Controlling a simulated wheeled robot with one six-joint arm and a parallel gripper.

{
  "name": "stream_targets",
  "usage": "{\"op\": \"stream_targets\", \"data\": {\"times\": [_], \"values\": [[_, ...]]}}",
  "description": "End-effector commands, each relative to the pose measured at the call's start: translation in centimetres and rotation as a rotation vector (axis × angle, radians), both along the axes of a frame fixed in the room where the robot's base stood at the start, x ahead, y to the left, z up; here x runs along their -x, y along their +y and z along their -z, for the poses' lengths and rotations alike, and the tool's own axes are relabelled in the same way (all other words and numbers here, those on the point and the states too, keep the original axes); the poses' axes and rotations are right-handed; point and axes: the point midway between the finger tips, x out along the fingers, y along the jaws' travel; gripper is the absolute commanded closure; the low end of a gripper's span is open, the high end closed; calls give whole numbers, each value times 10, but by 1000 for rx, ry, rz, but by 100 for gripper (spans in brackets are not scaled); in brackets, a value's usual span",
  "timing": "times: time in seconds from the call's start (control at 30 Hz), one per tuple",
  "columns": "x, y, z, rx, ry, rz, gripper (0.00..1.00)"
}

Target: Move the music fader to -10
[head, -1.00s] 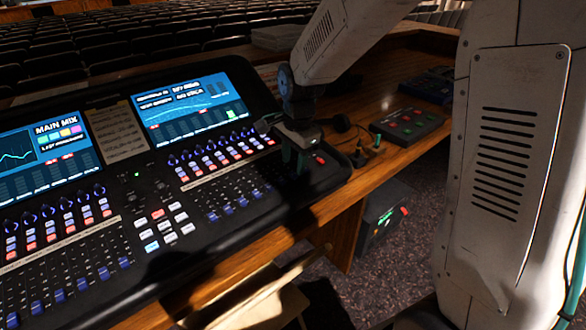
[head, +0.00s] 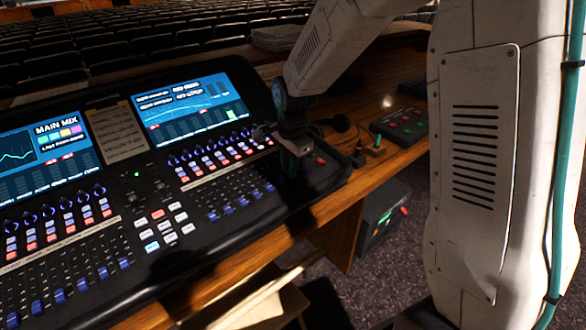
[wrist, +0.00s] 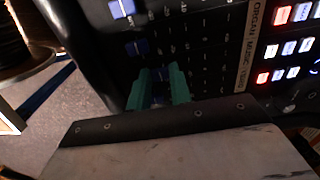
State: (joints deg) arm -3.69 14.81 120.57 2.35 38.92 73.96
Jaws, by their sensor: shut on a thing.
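The mixing desk (head: 150,265) has rows of faders with blue caps. My gripper (head: 290,168) is low over the right end of the desk's right fader bank in the head view. In the wrist view its teal fingers (wrist: 163,86) are close together on a dark fader cap, mostly hidden between them. Two blue fader caps (wrist: 137,47) show beside it, apart from the fingers. A label strip (wrist: 250,45) reads ORGAN, MUSIC and a third name like VIDEO. I cannot tell for certain which label lines up with the held cap, nor read its scale value.
Lit screens (head: 187,103) and rows of coloured buttons (head: 225,155) lie behind the faders. A small box with buttons (head: 400,128) stands on the wooden desk to the right. The desk's raised black rim (head: 335,175) is close to my gripper.

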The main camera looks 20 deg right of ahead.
Motion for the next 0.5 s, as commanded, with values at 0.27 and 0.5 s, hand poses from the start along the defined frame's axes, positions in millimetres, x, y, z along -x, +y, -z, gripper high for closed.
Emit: {"op": "stream_targets", "data": {"times": [0.27, 0.5], "values": [[-36, 12, -4, 0, -2, -1, 100], [-36, 12, -5, 0, -2, -1, 100]]}}
